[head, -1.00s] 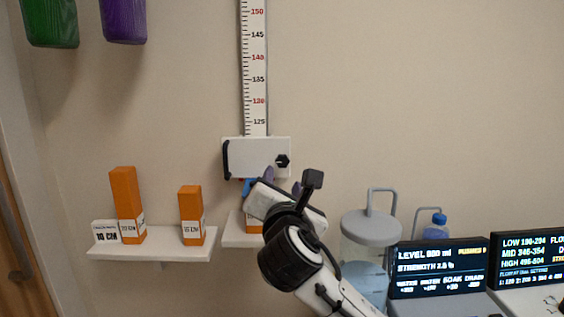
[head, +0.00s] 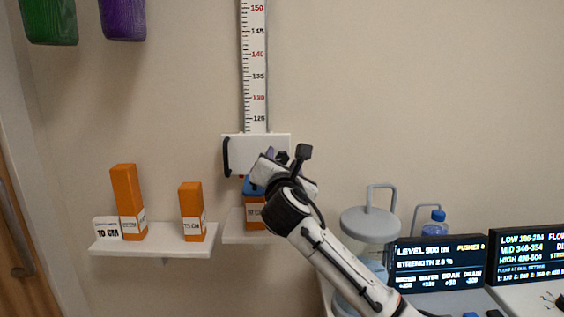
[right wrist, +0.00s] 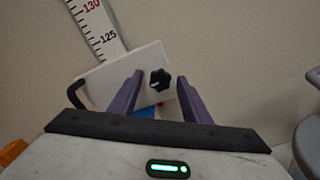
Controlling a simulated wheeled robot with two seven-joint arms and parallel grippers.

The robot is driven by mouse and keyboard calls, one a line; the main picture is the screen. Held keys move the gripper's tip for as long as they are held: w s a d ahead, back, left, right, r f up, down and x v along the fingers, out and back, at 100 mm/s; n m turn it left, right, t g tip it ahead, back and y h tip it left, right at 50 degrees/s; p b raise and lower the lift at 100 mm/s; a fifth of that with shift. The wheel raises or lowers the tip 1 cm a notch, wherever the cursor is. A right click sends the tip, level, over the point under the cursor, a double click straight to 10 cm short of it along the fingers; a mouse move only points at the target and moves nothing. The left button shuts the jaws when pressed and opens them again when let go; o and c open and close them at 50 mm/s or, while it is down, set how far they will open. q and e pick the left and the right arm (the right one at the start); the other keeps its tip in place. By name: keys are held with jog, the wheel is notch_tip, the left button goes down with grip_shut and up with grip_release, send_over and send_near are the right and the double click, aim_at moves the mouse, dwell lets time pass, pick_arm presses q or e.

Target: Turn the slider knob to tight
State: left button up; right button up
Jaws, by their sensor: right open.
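The slider (head: 240,150) is a white block on the wall ruler (head: 254,70), with a black handle on its left side. Its black knob (right wrist: 160,79) shows in the right wrist view; in the head view my right gripper hides it. My right gripper (right wrist: 160,85) is open, with a purple finger on each side of the knob in that view. I cannot tell whether the fingers touch it. In the head view my right gripper (head: 283,158) is in front of the slider's right part. My left gripper is not in view.
Below the slider, white shelves (head: 160,243) hold orange boxes (head: 128,200). A lidded container (head: 370,225), a blue-capped bottle (head: 436,225) and dark displays (head: 440,265) stand at the right. Green and purple containers (head: 123,18) hang at upper left. The wall right of the ruler is clear.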

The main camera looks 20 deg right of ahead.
jog(key=shift+c, duration=0.2)
jog(key=c, duration=1)
jog(key=shift+m, duration=0.3)
jog(key=m+p, duration=0.1)
jog(key=m, duration=0.1)
jog(key=shift+a+m, duration=0.1)
jog(key=shift+m, duration=0.2)
jog(key=m, duration=0.3)
jog(key=shift+m+p, duration=0.3)
jog(key=shift+p, duration=0.05)
jog(key=m, duration=0.5)
jog(key=shift+m, duration=0.3)
jog(key=m+b, duration=0.1)
jog(key=m, duration=0.4)
jog(key=shift+r, duration=0.15)
jog(key=shift+m, duration=0.4)
